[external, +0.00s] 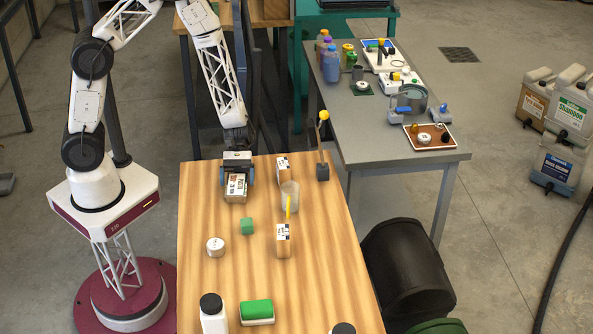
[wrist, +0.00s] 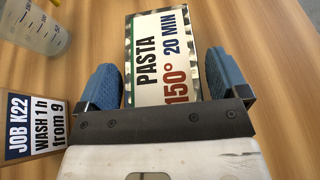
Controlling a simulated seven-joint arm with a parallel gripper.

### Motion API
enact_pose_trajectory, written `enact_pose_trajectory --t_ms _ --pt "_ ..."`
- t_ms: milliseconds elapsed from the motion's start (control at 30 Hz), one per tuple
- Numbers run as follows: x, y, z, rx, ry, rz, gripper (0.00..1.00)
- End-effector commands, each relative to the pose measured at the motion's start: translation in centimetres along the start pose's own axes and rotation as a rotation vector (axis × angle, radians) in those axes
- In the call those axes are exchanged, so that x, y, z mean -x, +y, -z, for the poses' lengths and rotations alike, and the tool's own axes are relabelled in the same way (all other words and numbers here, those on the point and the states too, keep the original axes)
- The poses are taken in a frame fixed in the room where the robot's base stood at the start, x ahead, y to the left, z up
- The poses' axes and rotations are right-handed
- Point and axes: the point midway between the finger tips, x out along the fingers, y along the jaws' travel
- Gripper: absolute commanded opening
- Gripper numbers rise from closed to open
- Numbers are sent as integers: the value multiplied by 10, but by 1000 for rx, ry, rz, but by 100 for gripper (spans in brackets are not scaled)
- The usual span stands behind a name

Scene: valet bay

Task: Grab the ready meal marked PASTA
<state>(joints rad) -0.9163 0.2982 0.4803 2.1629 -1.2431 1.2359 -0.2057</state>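The ready meal marked PASTA (external: 236,188) lies on the wooden table below my gripper. In the wrist view the ready meal (wrist: 160,55) shows a white label reading PASTA, 20 MIN and 150°, with a dark patterned edge. My gripper (external: 237,177) points down at its far end. In the wrist view my gripper's blue fingers (wrist: 165,78) stand apart, one on each side of the pack. A thin strip of wood shows by the right finger. The left finger looks very close to the pack; whether it touches is unclear.
A box labelled JOB K22 (wrist: 33,125) and a clear cup (wrist: 38,28) are left in the wrist view.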

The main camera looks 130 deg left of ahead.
Motion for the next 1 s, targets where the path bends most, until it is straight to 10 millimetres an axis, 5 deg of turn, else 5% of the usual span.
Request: enact_pose_trajectory --t_ms 300,1000 --pt "0 0 0 0 0 0 44" --pt "7 0 -18 -2 1 -1 44"
